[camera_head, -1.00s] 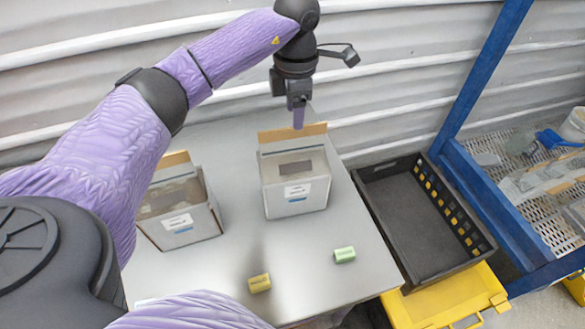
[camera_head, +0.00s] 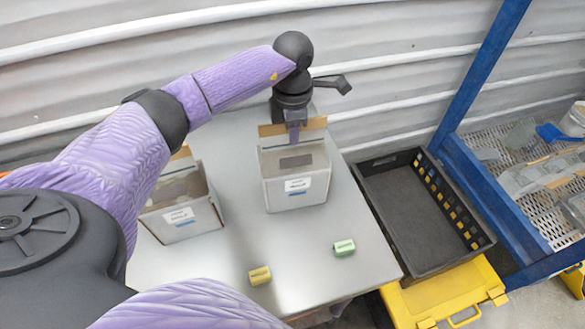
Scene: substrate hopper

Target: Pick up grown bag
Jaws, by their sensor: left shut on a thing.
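My left gripper (camera_head: 294,134) points down at the back of the white box (camera_head: 296,196) in the middle of the table. It is shut on what seems to be the top edge of a grey grow bag (camera_head: 292,147) just in front of the box's brown rear flap (camera_head: 270,131). The fingertips are small, and the exact grip is hard to see. The lower part of the bag is hidden inside the box. My right gripper is not in view.
A second open white box (camera_head: 184,222) stands to the left, partly behind my arm. A yellow block (camera_head: 259,276) and a green block (camera_head: 344,248) lie on the grey table (camera_head: 225,262). A black crate (camera_head: 405,215) sits to the right, beside a blue frame (camera_head: 475,190).

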